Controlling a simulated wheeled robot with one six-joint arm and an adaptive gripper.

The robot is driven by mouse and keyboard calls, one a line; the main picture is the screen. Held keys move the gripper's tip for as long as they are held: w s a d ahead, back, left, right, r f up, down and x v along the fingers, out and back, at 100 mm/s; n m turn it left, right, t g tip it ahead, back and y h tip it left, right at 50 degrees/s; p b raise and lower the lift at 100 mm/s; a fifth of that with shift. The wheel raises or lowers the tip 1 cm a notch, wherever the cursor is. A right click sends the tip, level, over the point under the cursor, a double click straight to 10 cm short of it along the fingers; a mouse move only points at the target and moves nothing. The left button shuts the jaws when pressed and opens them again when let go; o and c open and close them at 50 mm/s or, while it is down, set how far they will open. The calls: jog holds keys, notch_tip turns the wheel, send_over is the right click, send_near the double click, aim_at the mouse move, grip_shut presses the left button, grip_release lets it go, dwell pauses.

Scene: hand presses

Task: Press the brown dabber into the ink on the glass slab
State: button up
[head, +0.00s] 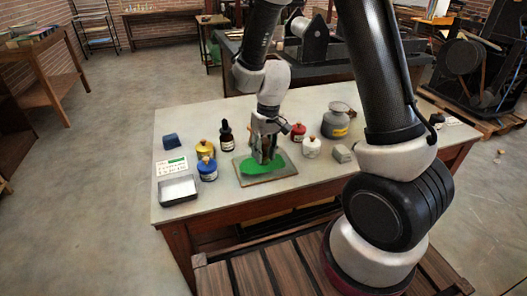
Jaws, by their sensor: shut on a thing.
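The glass slab (291,169) lies on the pale table top, with a broad patch of green ink (254,179) on it. My gripper (264,158) points down over the back half of the slab and is shut on the brown dabber. Only a small dark part of the dabber shows between and below the fingers, so its shape is mostly hidden. The dabber is low over the green ink; I cannot tell whether it touches the ink.
Yellow (204,149), blue (207,170), red (298,132) and white (311,147) knobbed items and a dark dropper bottle (226,136) stand around the slab. A metal tray (178,191) is front left; a grey canister (338,122) and grey block (341,153) are right.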

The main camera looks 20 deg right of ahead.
aim_at(264, 141)
jog(key=shift+r, duration=3.45)
